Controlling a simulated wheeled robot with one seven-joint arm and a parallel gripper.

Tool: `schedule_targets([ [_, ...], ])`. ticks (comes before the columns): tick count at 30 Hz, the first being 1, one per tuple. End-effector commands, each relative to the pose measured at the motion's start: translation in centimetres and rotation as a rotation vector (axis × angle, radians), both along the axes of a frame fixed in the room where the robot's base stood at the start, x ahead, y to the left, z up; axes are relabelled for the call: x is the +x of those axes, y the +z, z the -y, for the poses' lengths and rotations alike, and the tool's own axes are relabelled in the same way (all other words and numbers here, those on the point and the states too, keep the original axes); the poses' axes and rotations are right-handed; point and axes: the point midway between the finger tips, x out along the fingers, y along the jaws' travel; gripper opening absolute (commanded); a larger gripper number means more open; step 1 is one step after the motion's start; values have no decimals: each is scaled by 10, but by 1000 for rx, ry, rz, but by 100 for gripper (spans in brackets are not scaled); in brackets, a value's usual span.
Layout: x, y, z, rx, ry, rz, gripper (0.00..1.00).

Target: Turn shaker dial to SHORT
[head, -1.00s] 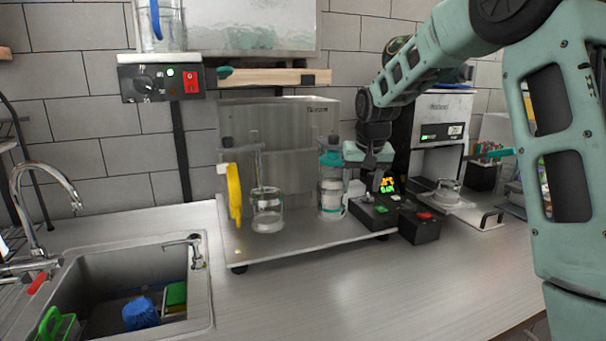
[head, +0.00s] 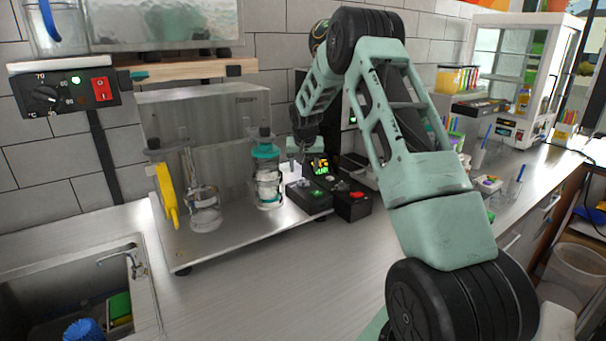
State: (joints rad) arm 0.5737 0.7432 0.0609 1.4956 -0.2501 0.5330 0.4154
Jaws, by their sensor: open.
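The shaker is a steel stand with a tall back plate (head: 200,125) and a flat base (head: 240,228), with clear jars on it. My gripper (head: 299,169) is above and behind the control box, small and partly lost against the dark parts. It is open, and I see nothing held in it. I cannot make out the dial or its setting; the gripper and box crowd that spot.
A black box with a red button (head: 352,203) stands right of the control box. A yellow object (head: 166,195) hangs at the stand's left. The sink (head: 80,285) is at the lower left. A wall temperature unit (head: 64,90) has its own knob. The front counter is clear.

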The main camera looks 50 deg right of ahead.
Motion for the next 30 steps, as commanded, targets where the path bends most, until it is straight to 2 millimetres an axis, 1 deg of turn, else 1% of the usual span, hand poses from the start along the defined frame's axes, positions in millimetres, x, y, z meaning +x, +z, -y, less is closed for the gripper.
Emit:
schedule_targets([
  [1, 2, -9, 2, 2, 1, -3, 60],
  [4, 8, -25, 7, 2, 1, -2, 60],
  [9, 14, -46, 13, 1, 0, -1, 60],
  [15, 17, -57, 16, 0, 1, 0, 60],
  [23, 18, -58, 16, 0, 1, 1, 60],
  [26, 18, -58, 16, 0, 1, 1, 35],
  [27, 18, -58, 16, 0, 1, 1, 23],
  [28, 18, -58, 16, 0, 1, 1, 15],
  [30, 18, -58, 16, 0, 1, 0, 15],
])
